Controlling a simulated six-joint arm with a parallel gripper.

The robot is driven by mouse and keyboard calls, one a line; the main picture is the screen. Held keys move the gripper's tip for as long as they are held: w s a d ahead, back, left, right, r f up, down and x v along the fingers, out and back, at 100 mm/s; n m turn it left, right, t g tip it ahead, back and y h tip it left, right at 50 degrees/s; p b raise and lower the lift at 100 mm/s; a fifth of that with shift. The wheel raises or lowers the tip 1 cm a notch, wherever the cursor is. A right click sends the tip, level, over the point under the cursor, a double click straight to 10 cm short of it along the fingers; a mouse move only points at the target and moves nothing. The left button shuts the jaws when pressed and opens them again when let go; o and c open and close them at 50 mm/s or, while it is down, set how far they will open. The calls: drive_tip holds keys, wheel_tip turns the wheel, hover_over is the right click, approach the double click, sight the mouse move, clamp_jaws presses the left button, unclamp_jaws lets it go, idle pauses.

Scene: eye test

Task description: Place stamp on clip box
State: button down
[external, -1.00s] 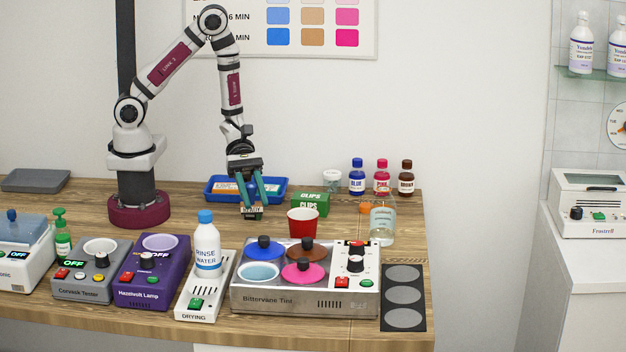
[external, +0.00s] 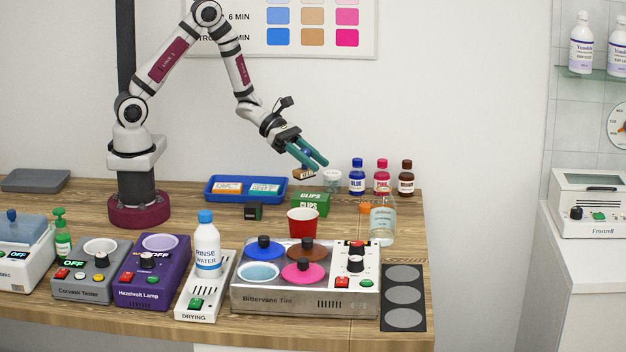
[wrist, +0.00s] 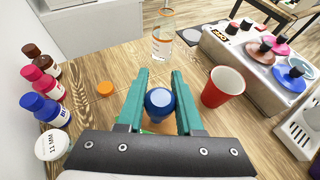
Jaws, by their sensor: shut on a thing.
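The stamp has a blue knob and a wooden base with dark lettering (external: 304,174). My gripper (external: 320,165) is shut on it and holds it in the air above the green clip box (external: 310,203), slightly to the left in the external view. The stamp's base looks slightly tilted there, and a gap shows between it and the box. In the wrist view the blue knob (wrist: 160,103) sits between the two teal fingers of my gripper (wrist: 160,74). The clip box is mostly or wholly hidden in the wrist view.
A red cup (external: 303,222) stands in front of the clip box. A white-lidded jar (external: 332,181) and blue, pink and brown bottles (external: 381,178) stand right and behind. A blue tray (external: 246,197) and a small black block (external: 253,211) are left. An orange cap (wrist: 104,88) lies nearby.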

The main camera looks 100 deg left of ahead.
drive_tip(key=a+f, duration=0.1)
drive_tip(key=w+a+f, duration=0.1)
drive_tip(key=shift+a, duration=0.35)
wheel_tip(320, 180, down, 3)
drive_tip(key=shift+w+a+f, duration=0.1)
drive_tip(key=shift+f, duration=0.35)
drive_tip(key=shift+f, duration=0.2)
drive_tip(key=c, duration=0.6)
unclamp_jaws()
drive_tip(key=shift+o, duration=0.2)
